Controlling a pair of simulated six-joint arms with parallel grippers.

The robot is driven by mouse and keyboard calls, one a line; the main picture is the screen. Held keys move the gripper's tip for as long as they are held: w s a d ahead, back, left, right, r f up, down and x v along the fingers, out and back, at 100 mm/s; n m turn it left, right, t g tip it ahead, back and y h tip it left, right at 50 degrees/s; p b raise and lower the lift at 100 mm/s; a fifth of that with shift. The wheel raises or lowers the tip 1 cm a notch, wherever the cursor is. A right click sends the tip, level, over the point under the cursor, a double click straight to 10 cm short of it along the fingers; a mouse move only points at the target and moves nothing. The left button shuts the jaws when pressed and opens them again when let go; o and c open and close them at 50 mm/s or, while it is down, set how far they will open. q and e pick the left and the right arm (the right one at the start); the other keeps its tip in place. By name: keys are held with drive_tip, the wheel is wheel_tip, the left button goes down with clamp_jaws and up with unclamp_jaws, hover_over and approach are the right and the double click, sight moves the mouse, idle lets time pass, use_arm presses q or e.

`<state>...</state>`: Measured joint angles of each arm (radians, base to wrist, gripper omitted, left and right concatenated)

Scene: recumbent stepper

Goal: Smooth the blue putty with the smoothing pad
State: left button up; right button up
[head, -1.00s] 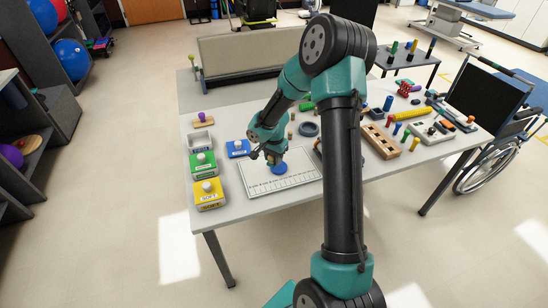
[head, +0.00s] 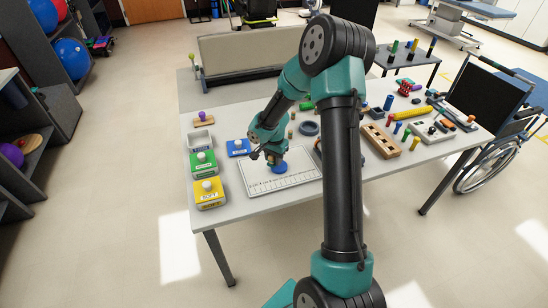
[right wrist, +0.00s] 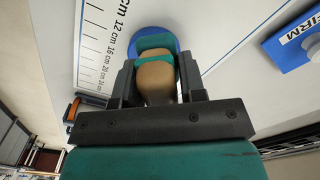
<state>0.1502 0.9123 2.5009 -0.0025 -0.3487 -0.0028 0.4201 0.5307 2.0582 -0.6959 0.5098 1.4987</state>
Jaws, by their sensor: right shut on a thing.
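The blue putty (head: 279,168) is a flat round disc on a white board with a printed centimetre scale (head: 257,186). My right gripper (head: 272,158) is above it, pointing down. In the right wrist view my right gripper (right wrist: 157,84) is shut on the tan handle of the smoothing pad (right wrist: 156,74), which has a teal band. The pad's teal base (right wrist: 155,42) is over the putty, whose blue rim (right wrist: 146,31) shows around it. Whether pad and putty touch is hard to tell. My left gripper is not in view.
A dark ring (head: 309,129) lies behind the board. A wooden peg block (head: 381,141) and several pegs fill the right side.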

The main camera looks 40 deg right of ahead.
sight(284, 163)
drive_tip(key=shift+f, duration=1.35)
idle(0.8)
drive_tip(key=shift+s, duration=0.1)
drive_tip(key=shift+s+d, duration=0.35)
drive_tip(key=shift+d, duration=0.35)
drive_tip(key=shift+s+d, duration=0.3)
drive_tip(key=shift+d, duration=0.35)
drive_tip(key=shift+r, duration=0.1)
drive_tip(key=shift+s+d+r, duration=0.1)
drive_tip(key=shift+s+d, duration=0.1)
drive_tip(key=shift+d, duration=0.45)
drive_tip(key=shift+w, duration=0.1)
drive_tip(key=shift+w+d, duration=0.1)
drive_tip(key=shift+w, duration=0.2)
